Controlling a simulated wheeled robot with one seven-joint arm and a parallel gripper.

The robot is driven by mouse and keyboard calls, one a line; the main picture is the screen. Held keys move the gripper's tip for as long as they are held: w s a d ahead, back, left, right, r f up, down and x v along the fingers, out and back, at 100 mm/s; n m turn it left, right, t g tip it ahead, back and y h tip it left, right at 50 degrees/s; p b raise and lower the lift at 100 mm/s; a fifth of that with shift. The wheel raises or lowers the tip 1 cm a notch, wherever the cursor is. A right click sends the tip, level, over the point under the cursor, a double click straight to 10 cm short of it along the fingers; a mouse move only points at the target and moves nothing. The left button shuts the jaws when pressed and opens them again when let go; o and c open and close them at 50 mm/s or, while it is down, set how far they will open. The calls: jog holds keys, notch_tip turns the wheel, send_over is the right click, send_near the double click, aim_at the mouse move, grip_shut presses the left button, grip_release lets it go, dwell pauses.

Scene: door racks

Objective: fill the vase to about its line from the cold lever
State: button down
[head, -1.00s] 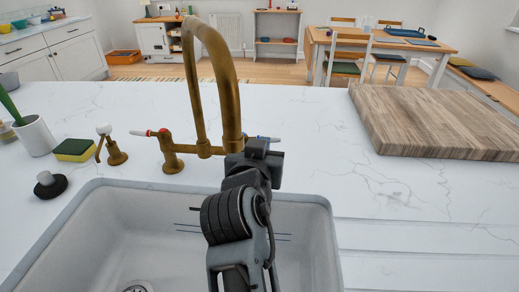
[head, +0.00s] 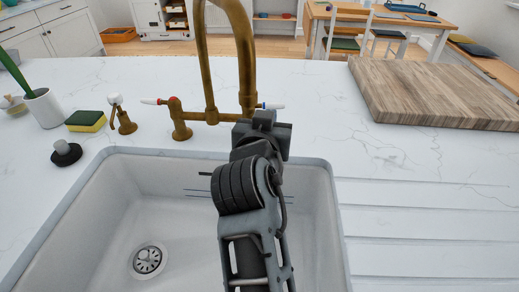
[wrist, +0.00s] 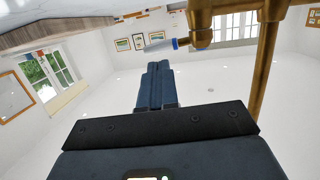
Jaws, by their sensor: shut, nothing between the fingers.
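The brass tap (head: 212,116) stands behind the sink, with a red-marked lever on its left and the blue-and-white cold lever (head: 271,106) on its right. My gripper (wrist: 158,68) is shut and empty. In the wrist view its fingers point toward the cold lever (wrist: 165,46), which shows just past the tips; I cannot tell whether they touch. In the head view my wrist hides the fingers, just in front of the lever. No vase can be made out in either view. Thin dark lines (head: 197,191) show against the sink's back wall. No water stream is visible.
The white sink (head: 125,215) has a drain (head: 149,260) at its left. A sponge (head: 86,121), a small brass fitting (head: 122,115), a dark stopper (head: 66,152) and a white pot (head: 45,108) stand left. A wooden board (head: 440,95) lies right; counter between is clear.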

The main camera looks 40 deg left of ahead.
jog(key=b+v, duration=0.1)
jog(key=v, duration=0.8)
jog(key=shift+d, duration=0.45)
jog(key=shift+f, duration=0.15)
